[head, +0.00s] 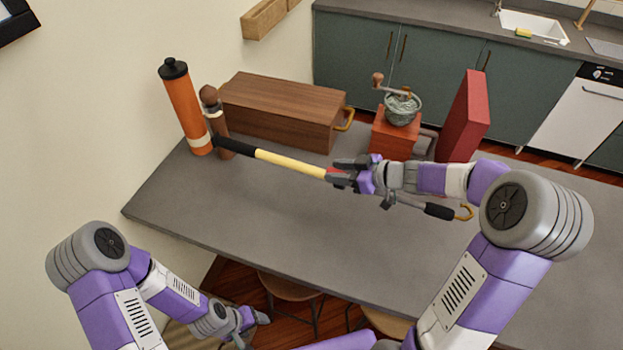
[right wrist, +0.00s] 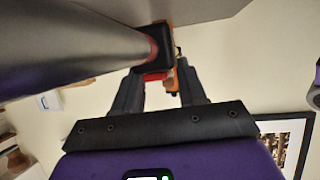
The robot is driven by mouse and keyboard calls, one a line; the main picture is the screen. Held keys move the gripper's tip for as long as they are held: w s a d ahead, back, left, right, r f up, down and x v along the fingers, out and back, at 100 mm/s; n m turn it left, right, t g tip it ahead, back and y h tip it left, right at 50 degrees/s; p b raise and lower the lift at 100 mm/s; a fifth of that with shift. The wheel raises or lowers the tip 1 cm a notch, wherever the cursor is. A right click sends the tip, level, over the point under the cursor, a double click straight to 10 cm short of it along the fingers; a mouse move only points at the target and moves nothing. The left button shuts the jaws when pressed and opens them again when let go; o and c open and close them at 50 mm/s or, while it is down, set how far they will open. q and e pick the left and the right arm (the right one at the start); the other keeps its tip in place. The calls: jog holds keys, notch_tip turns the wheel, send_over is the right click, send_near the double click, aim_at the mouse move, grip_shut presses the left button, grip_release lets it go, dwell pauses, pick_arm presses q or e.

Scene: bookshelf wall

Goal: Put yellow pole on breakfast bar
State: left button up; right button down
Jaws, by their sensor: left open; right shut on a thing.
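The yellow pole (head: 290,164) has a black grip at its left end, a grey section, and a black handle with a hook at its right end. My right gripper (head: 345,176) is shut on its middle and holds it lengthwise over the breakfast bar (head: 270,222). I cannot tell whether any part touches the bar. In the right wrist view the pole's grey section (right wrist: 70,48) with a red ring lies close to the fingers (right wrist: 158,88). My left gripper (head: 250,325) is open and empty, low beyond the bar's near edge.
An orange bottle (head: 184,110) and a brown grinder (head: 215,115) stand by the pole's left end. A wooden box (head: 280,108), a grinder on a red base (head: 395,132) and a red block (head: 466,115) line the back. Stools (head: 290,288) stand in front; the bar's front is clear.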

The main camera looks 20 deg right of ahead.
jog(key=b, duration=0.1)
jog(key=w+a+b, duration=0.1)
jog(key=b, duration=0.1)
jog(key=shift+a+f+n, duration=0.1)
jog(key=shift+f+n, duration=0.15)
jog(key=shift+n, duration=0.05)
jog(key=shift+a+b, duration=0.15)
jog(key=shift+b, duration=0.35)
jog(key=b, duration=0.5)
send_over(330, 204)
notch_tip(330, 204, down, 10)
jog(key=shift+w+r, duration=0.1)
jog(key=shift+r, duration=0.15)
jog(key=c, duration=0.6)
grip_release()
jog(key=shift+f, duration=0.2)
